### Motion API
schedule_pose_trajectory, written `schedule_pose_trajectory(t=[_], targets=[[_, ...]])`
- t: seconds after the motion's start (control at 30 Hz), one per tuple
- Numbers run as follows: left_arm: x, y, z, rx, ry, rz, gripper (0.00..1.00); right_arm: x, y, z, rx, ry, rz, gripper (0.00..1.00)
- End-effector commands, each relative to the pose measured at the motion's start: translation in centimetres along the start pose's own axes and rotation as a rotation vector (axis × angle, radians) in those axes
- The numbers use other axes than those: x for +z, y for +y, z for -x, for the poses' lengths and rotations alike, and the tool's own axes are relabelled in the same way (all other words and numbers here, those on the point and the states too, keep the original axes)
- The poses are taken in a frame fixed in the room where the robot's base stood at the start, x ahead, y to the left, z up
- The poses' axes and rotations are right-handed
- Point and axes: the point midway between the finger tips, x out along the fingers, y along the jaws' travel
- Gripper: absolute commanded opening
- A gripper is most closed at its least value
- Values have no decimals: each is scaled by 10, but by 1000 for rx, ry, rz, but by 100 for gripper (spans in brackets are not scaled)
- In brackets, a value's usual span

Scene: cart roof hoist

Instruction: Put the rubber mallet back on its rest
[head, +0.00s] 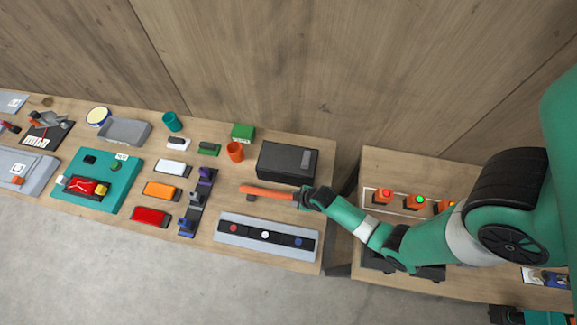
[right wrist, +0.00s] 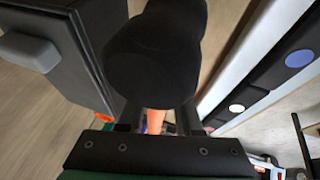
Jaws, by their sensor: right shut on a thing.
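The rubber mallet's orange handle (head: 268,193) points left from my right gripper (head: 303,197), beside the black box. In the right wrist view, the handle (right wrist: 156,121) lies between the fingers of my right gripper (right wrist: 155,128), which is shut on it. The mallet's large black head (right wrist: 155,60) is close to that camera; in the head view the gripper and arm mostly hide it. A small dark piece (head: 252,198) shows just below the handle's left end; I cannot tell whether it is the rest or touches the handle.
The black box (head: 287,162) stands just behind the handle. A grey panel with three buttons (head: 230,221) lies in front. An orange cup (head: 235,151) and a dark rack (head: 195,203) are left. A second table with lit buttons (head: 387,196) is right, across a gap.

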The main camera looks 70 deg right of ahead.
Motion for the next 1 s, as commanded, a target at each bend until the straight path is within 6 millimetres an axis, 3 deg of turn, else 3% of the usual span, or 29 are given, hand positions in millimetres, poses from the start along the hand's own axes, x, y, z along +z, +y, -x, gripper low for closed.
schedule_pose_trajectory(t=[0.27,0.8,1.0], targets=[[3,0,4,0,1,0,50,3,1,-4,7,0,-12,0],[36,0,39,0,1,0,50,20,-11,-47,6,0,-11,0],[38,0,42,0,1,0,50,22,-12,-50,6,0,-11,0]])
